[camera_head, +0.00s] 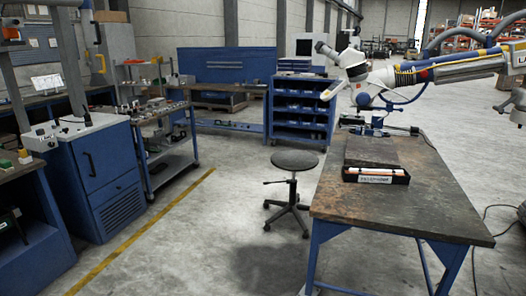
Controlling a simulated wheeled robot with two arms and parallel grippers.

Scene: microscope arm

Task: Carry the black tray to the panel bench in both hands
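A black tray (404,180) sits on the worn dark top of a blue-legged workbench (440,215) at the right. It has a white label on its front wall and a pale, orange-tipped rod-like item lies in it. A flat dark slab (371,150) lies right behind the tray. I cannot tell for sure which bench is the panel bench; a blue bench with an upright blue panel (222,64) stands at the back. Neither of my grippers shows, and nothing is seen holding the tray.
A large white arm (445,72) with a microscope head (350,58) reaches over the workbench's far end. A stool (294,162) stands left of the workbench. Carts and a blue cabinet (98,170) line the left. Open floor with a yellow line (150,226) lies between.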

